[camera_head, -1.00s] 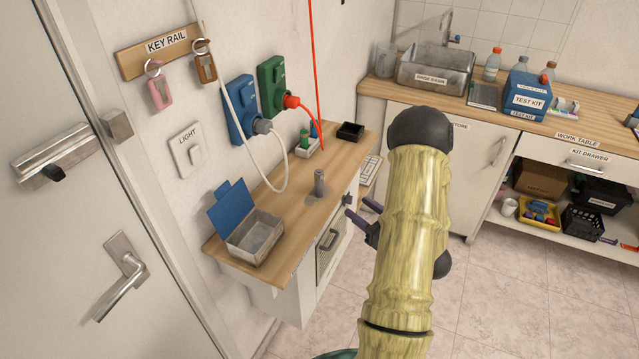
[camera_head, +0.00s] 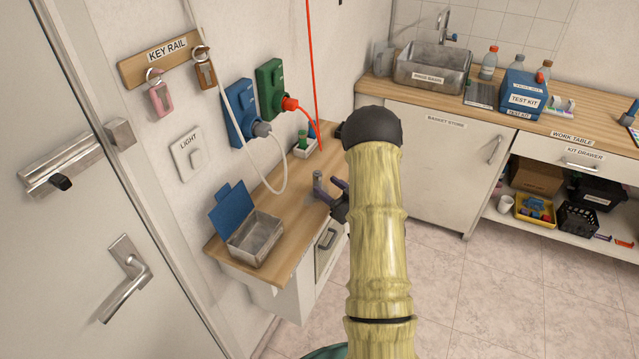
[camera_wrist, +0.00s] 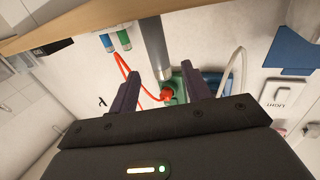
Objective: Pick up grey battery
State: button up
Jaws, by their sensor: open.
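The grey battery (camera_head: 317,184) is a grey cylinder standing upright on the small wooden counter (camera_head: 277,207). My gripper (camera_head: 328,189) is open and empty, just to the right of the battery, with its two dark fingers pointing at it. In the wrist view, which is upside down, the battery (camera_wrist: 154,38) shows beyond and between the fingertips of my gripper (camera_wrist: 160,72). The fingers are not closed on it. I cannot tell whether the fingertips reach around its sides.
An open metal box with a blue lid (camera_head: 254,240) stands at the counter's near end. Green and blue cylinders (camera_head: 302,142) stand at its back. A white cable (camera_head: 284,180) and a red cable (camera_head: 317,90) hang near the wall. My arm hides the counter's right part.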

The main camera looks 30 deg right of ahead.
aim_at(320, 180)
jog(key=x, duration=0.1)
jog(key=p+x, duration=0.1)
jog(key=x, duration=0.2)
jog(key=shift+w+a+r+p, duration=0.15)
jog(key=shift+w+r+p, duration=0.15)
jog(key=shift+p, duration=0.05)
jog(key=shift+w, duration=0.25)
grip_shut()
jog(key=shift+w, duration=0.1)
notch_tip(320, 180, up, 9)
jog(key=shift+f+b, duration=0.1)
jog(key=shift+b, duration=0.35)
jog(key=shift+s+r, duration=0.2)
jog(key=shift+r, duration=0.35)
